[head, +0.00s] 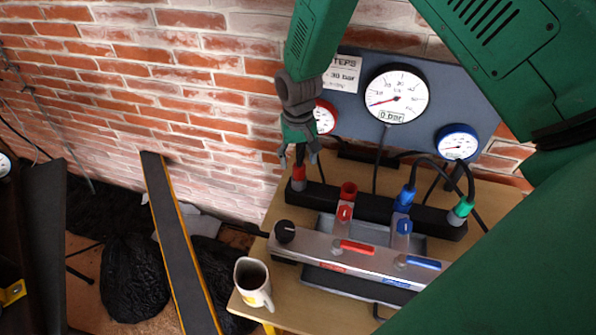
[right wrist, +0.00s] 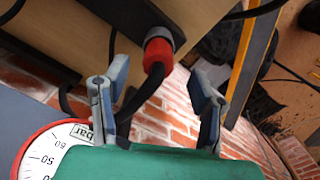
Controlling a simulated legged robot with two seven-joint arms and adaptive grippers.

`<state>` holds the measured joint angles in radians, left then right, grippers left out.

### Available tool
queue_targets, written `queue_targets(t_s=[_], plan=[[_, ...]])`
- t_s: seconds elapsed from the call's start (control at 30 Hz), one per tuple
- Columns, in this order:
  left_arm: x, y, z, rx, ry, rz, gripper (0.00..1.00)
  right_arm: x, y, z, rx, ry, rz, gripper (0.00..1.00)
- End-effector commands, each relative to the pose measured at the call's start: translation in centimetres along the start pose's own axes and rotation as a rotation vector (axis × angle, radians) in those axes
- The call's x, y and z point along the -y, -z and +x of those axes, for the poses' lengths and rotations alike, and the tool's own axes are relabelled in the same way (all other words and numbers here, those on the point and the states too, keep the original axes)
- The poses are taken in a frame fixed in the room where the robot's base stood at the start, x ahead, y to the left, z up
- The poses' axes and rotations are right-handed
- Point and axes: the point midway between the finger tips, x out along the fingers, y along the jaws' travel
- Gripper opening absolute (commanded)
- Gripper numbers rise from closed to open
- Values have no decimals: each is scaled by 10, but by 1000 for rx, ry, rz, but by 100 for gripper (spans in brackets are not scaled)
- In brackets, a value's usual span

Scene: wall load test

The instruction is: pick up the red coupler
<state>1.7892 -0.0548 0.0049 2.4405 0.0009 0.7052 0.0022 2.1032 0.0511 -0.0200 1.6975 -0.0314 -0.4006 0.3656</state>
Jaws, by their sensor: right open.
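The red coupler (head: 299,175) sits at the left end of a black block (head: 325,195) on the bench, with a black hose running from it. In the right wrist view the red coupler (right wrist: 157,52) shows ahead, between and beyond the fingertips. My right gripper (head: 299,152) is open and points down just above the coupler in the head view. Its two fingers (right wrist: 158,78) stand apart on either side of the hose, which passes near the left finger. I see no contact with the coupler. My left gripper is not in view.
A red socket (head: 348,190), blue coupler (head: 404,198) and green coupler (head: 460,212) stand along the block. A metal manifold (head: 345,262) with red and blue levers lies in front. A mug (head: 252,282) stands at the bench's left. A gauge panel (head: 435,95) is behind.

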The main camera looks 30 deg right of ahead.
Motion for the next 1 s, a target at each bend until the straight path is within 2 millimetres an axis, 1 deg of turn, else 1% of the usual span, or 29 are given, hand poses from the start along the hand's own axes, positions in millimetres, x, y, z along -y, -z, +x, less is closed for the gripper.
queue_targets(t_s=[0.03,0.1,0.2,0.3,0.5,0.57,0.6,0.63,0.67,0.93,1.0], plan=[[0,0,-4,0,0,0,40,0,-2,9,5,-1,0,52],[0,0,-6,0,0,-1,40,0,-2,20,5,2,1,52],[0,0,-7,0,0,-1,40,-1,0,32,4,3,2,52],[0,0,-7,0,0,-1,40,-2,0,38,4,5,2,52],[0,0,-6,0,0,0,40,-2,-1,37,2,4,2,52],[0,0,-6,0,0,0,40,-1,-1,37,2,3,2,31],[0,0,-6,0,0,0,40,-1,-1,37,2,3,2,17],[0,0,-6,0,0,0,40,-1,-1,36,2,3,2,6],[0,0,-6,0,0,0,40,0,-1,36,2,2,2,0],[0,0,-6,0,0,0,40,1,-1,36,2,3,1,0],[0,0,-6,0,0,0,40,1,-1,32,2,5,1,0]])
